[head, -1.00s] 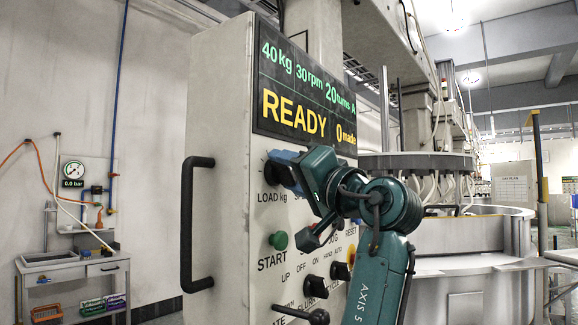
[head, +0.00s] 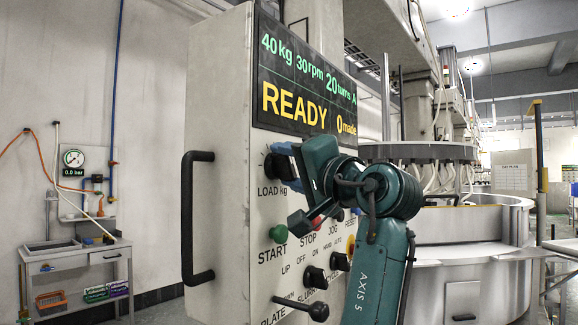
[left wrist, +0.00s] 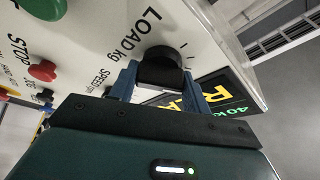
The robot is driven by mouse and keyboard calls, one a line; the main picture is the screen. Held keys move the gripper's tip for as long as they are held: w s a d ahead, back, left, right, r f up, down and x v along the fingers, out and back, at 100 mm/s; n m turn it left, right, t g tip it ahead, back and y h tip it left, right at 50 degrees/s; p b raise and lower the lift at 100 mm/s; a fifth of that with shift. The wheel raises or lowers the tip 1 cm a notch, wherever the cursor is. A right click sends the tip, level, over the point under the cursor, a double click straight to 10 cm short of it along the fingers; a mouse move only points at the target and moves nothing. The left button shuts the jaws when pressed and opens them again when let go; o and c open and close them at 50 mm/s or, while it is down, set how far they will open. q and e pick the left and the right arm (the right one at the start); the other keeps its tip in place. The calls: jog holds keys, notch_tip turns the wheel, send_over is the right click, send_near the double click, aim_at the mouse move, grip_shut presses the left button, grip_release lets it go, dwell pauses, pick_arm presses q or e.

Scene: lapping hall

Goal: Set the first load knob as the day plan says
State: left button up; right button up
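The grey control cabinet carries a black LOAD kg knob (head: 271,166) on its front face. My left gripper (head: 285,163) is at this knob, its blue fingers reaching from the right. In the left wrist view the LOAD kg knob (left wrist: 160,68) sits between the two fingers, which lie against its sides with no clear gap. The knob's pointer cannot be made out. The display (head: 305,85) reads 40 kg, 30 rpm, 20 turns A, READY, 0 made. A day plan board (head: 511,178) hangs far back at the right, its entries too small to read. My right gripper is not in view.
Below are a green START button (head: 278,234), a red STOP button, more black knobs and a plate lever (head: 302,308). A black handle (head: 188,215) stands out on the cabinet's left side. The lapping machine (head: 460,260) is at the right, a small bench (head: 70,262) at the left.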

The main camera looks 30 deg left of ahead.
pick_arm(q)
jog(key=o, duration=0.4)
jog(key=shift+o, duration=0.2)
jog(key=b+v, duration=0.2)
jog(key=v, duration=1.1)
jog(key=shift+d, duration=0.15)
